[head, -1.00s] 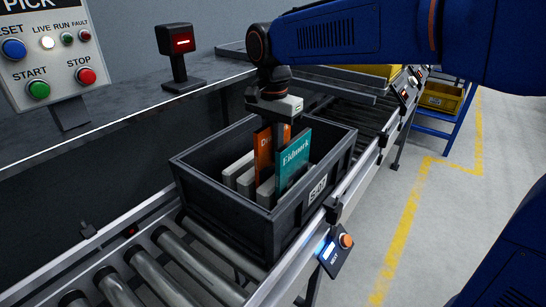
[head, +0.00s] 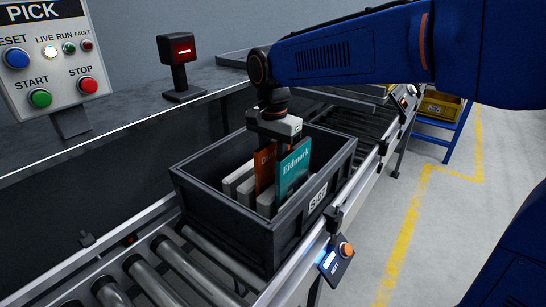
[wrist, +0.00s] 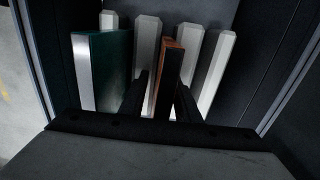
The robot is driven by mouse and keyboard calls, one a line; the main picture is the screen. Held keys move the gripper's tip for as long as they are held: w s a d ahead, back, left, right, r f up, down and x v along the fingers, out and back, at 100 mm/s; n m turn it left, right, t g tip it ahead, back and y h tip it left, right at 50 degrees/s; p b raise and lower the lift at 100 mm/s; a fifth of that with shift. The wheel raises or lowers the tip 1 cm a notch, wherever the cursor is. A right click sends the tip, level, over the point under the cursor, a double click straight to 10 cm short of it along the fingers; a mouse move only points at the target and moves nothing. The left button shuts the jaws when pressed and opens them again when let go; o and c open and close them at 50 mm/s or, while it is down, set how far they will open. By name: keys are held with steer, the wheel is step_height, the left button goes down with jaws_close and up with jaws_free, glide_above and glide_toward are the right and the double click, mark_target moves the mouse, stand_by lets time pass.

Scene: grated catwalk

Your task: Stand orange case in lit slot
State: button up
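The orange case (head: 265,168) stands upright inside a dark grey tote (head: 222,215) on the roller conveyor. In the wrist view the orange case (wrist: 165,80) stands between two pale dividers. My gripper (head: 282,142) is over the tote, with its fingers reaching down. In the wrist view my gripper (wrist: 163,95) has one dark finger on each side of the orange case, with a narrow gap beside it, so it looks open. A teal case (head: 293,170) marked "Eidmork" stands to the right of the orange one. I cannot make out a lit slot; the tote's floor is hidden.
Several pale dividers (wrist: 215,70) stand in the tote close to the orange case. The tote walls surround the gripper. A button box (head: 335,262) with a blue light is on the conveyor's front rail. A red-lit device (head: 175,65) and a control panel (head: 50,70) stand at the back left.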

step_height(320, 180, up, 18)
steer(key=shift+f, duration=0.25)
stand_by(0.3)
